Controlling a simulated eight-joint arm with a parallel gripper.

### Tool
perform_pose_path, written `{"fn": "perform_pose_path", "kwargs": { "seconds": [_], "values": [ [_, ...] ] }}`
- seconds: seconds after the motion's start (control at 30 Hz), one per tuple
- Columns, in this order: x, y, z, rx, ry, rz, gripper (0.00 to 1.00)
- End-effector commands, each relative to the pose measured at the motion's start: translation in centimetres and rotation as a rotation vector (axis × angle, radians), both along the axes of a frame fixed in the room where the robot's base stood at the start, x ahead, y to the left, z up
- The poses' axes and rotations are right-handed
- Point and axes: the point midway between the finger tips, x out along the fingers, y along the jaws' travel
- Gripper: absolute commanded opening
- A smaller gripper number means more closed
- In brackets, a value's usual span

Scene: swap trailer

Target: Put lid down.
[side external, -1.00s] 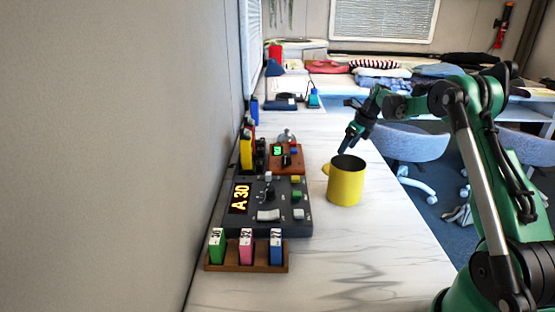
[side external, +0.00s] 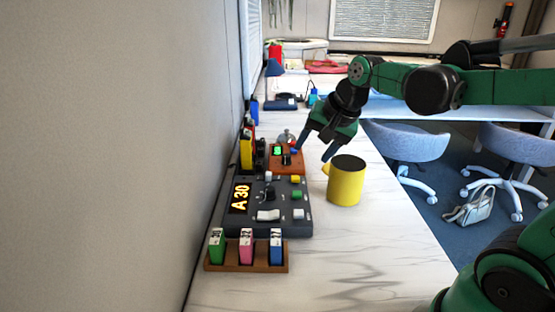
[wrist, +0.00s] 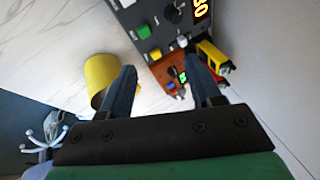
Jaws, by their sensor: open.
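A dark grey console (side external: 285,217) reading "A 30" stands before the brown box. A wooden rack (side external: 246,265) holds green, pink and blue cards in front. Yellow and black items (side external: 247,150) stand along the wall. The marble worktop (side external: 365,255) is clear at front right.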

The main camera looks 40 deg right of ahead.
Motion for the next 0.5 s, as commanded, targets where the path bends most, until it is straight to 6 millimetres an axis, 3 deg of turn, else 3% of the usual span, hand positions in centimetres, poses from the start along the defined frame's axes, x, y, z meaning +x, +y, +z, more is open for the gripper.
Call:
{"fn": "perform_pose_path", "kwargs": {
  "seconds": [0.03,0.1,0.2,0.33,0.5],
  "values": [
    [-1.3,1.9,-0.5,-0.085,-0.010,0.166,0.57],
    [-2.8,3.7,-1.3,-0.210,-0.028,0.385,0.57],
    [-4.5,5.4,-2.4,-0.353,-0.050,0.629,0.57],
    [-5.6,6.6,-3.4,-0.466,-0.069,0.810,0.57],
    [-5.9,6.9,-3.7,-0.504,-0.075,0.867,0.57]
  ]
}}
